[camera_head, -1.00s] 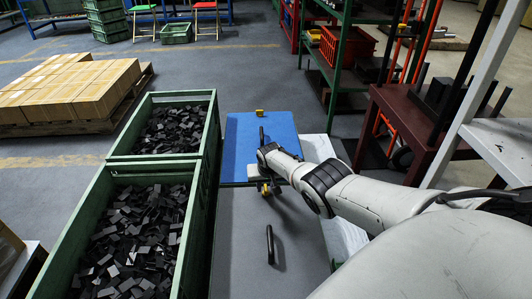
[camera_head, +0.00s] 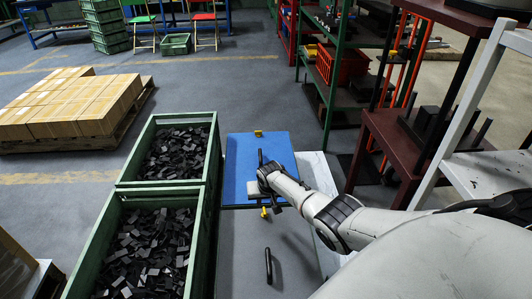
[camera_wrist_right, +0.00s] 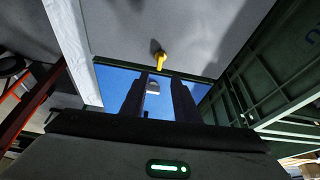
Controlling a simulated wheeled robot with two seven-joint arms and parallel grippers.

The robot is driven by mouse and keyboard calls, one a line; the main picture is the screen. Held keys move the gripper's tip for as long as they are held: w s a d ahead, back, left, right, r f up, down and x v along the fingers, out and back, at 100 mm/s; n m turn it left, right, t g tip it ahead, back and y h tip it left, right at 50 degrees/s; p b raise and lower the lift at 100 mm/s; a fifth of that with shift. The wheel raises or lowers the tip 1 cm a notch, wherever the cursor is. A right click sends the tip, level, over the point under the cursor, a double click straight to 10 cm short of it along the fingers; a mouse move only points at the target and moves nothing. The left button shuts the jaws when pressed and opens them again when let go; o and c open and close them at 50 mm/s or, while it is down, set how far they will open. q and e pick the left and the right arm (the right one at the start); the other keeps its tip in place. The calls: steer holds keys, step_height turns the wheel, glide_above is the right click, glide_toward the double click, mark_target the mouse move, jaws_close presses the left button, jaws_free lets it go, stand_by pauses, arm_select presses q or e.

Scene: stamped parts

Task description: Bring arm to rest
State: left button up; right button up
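My right gripper (camera_head: 264,188) is over the near part of the blue mat (camera_head: 240,160), with its arm coming in from the right. In the right wrist view, its two dark fingers (camera_wrist_right: 160,85) stand apart. A small pale block (camera_wrist_right: 153,87) shows in the gap between them, apparently beyond the fingers. In the head view, a pale piece (camera_head: 254,187) shows beside the gripper on the mat. A yellow knob (camera_head: 264,212) is just in front of the mat's near edge; it also shows in the wrist view (camera_wrist_right: 160,58). My left gripper is not in view.
Two green crates (camera_head: 201,230) of dark stamped parts stand left of the grey table (camera_head: 240,250). A black handle (camera_head: 268,266) is on the table's near part. A yellow piece (camera_head: 258,133) is at the mat's far edge. A dark red stand (camera_head: 385,140) and green shelf (camera_head: 340,75) are right.

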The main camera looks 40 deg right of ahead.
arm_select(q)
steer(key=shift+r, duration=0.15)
arm_select(e)
steer(key=shift+s+a+r, duration=0.1)
steer(key=shift+s+r, duration=0.05)
steer(key=shift+r, duration=0.2)
steer(key=s+a+n+t+y+p, duration=0.1)
steer(key=s+a+n+p, duration=0.25)
steer(key=s+a, duration=0.45)
steer(key=s+a+n+t+y+p, duration=0.1)
steer(key=s+a+n+t+p, duration=0.25)
steer(key=a, duration=0.65)
arm_select(q)
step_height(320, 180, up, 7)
steer(key=p, duration=0.4)
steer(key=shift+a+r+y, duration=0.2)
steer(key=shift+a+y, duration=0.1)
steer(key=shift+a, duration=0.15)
arm_select(e)
steer(key=s+a+r+n+y, duration=0.2)
steer(key=s+a+r+y, duration=0.1)
steer(key=s+a+r, duration=1.1)
steer(key=shift+s+a+r, duration=0.25)
steer(key=shift+s+r, duration=0.25)
steer(key=shift+s, duration=0.15)
